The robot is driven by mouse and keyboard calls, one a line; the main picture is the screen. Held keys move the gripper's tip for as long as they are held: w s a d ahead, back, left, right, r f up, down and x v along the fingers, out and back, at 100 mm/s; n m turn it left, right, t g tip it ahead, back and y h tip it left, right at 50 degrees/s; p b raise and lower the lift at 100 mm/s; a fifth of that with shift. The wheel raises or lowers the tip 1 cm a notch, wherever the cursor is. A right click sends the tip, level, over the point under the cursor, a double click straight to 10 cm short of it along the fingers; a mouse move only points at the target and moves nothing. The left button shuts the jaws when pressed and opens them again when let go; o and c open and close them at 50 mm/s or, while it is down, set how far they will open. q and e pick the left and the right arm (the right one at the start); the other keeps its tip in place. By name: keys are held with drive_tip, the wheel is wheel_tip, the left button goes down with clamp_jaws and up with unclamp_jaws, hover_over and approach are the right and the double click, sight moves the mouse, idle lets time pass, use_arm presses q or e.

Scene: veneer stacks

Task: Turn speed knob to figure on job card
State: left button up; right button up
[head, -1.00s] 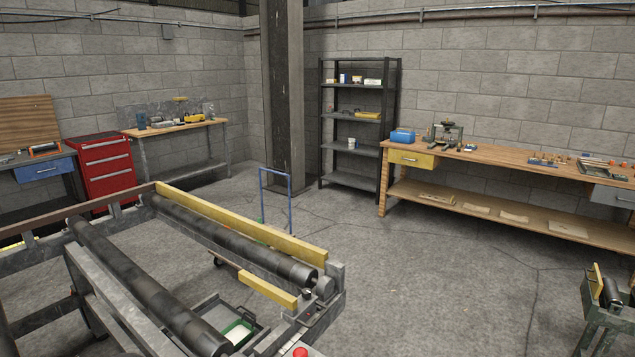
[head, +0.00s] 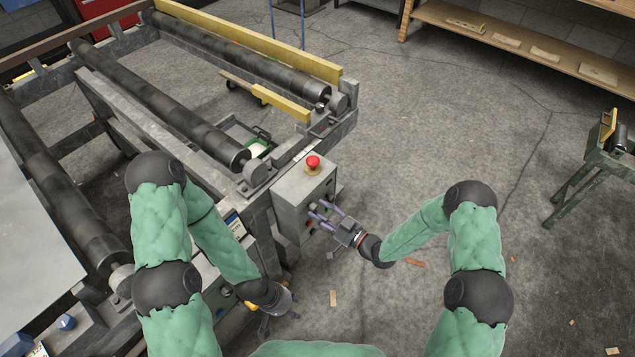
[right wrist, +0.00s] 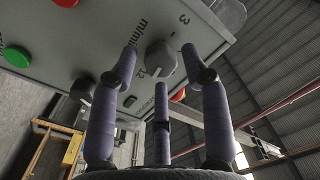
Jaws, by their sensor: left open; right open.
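The grey control box (head: 300,190) stands at the near end of the roller frame. In the right wrist view its panel (right wrist: 110,40) fills the top, with a round grey knob (right wrist: 160,58) beside "m/min" lettering and the figures 2 and 3. My right gripper (head: 322,211) is open at the box's right face. Its purple fingers spread around the knob in the wrist view; I cannot tell whether they touch it. The knob's exact setting is unclear. My left gripper (head: 280,315) is open and empty, low beside the frame. No job card can be read.
A red mushroom button (head: 313,162) sits on top of the box. Green (right wrist: 17,56) and red (right wrist: 66,2) buttons share the knob's panel. Dark rollers (head: 160,105) lie to the left. A green stand (head: 600,165) is far right. Floor right of the box is mostly open.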

drive_tip(key=c, duration=0.8)
drive_tip(key=shift+m, duration=0.7)
drive_tip(key=o, duration=0.8)
drive_tip(key=v, duration=0.6)
drive_tip(key=shift+f, duration=0.1)
